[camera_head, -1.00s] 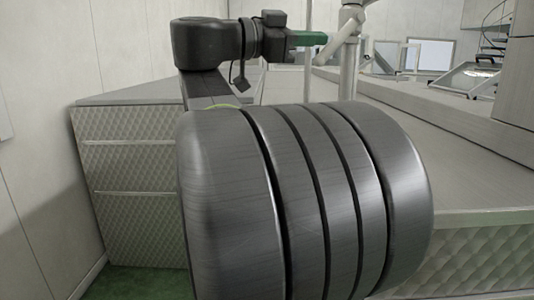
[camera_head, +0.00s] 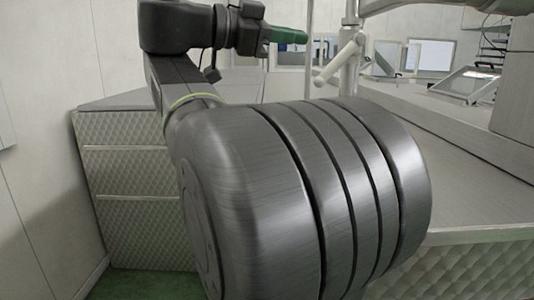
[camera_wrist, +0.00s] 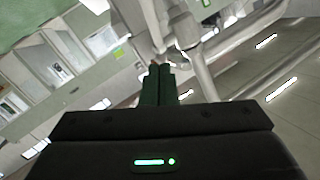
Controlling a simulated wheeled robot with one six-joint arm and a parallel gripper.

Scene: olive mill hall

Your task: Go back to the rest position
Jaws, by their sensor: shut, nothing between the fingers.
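My gripper (camera_head: 291,36) has green fingers and shows at the top middle of the head view, in front of a pale pipe and tap. In the wrist view the green fingers of my gripper (camera_wrist: 158,84) lie side by side, closed, with nothing held. My dark arm fills much of the head view and hides part of the counter.
A pale post with a lever handle (camera_head: 343,58) stands just right of my gripper. A grey counter (camera_head: 470,150) runs along the right, with a tilted framed panel (camera_head: 466,82) on it. Quilted metal drawers (camera_head: 130,170) stand at left by the wall (camera_head: 60,60).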

